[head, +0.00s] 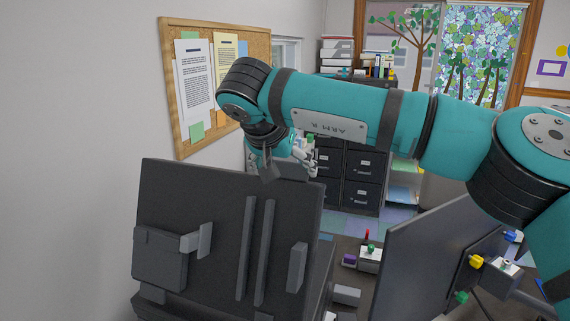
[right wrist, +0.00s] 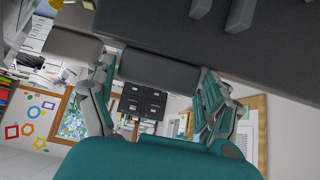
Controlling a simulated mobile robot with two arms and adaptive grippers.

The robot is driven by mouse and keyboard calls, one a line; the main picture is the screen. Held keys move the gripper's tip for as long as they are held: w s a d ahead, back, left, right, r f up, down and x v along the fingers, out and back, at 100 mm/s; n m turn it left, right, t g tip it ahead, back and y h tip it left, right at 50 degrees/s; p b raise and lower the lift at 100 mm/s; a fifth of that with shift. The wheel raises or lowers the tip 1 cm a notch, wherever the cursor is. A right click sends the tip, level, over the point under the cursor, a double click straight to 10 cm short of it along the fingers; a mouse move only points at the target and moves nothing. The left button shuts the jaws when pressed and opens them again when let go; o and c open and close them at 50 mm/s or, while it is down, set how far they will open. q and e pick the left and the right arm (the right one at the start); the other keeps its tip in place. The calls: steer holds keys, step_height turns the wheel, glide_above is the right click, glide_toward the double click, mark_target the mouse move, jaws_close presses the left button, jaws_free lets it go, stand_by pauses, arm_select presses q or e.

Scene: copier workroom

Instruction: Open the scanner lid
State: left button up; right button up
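A big dark grey machine (head: 225,215) with raised bars and blocks on its near face stands at the lower left of the head view. I cannot tell its scanner lid apart from its body there. My right gripper (head: 288,155) is beyond its top edge, partly hidden by my own wrist. In the right wrist view a dark surface (right wrist: 150,22) with two bars fills the top, and a grey block (right wrist: 158,70) sits beside it. My right gripper (right wrist: 155,100) has its fingers apart, one on each side of this block. Contact cannot be told. My left gripper is out of view.
Another dark panel (head: 425,262) stands at the right, with small coloured items beyond it. A pinboard (head: 180,90) hangs on the left wall. Filing cabinets (head: 362,180) stand behind, with some clear floor in front. Small items lie on the dark surface between the two panels.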

steer(key=shift+o, duration=1)
steer(key=shift+f, duration=0.1)
steer(key=shift+a, duration=0.1)
steer(key=v, duration=1.2)
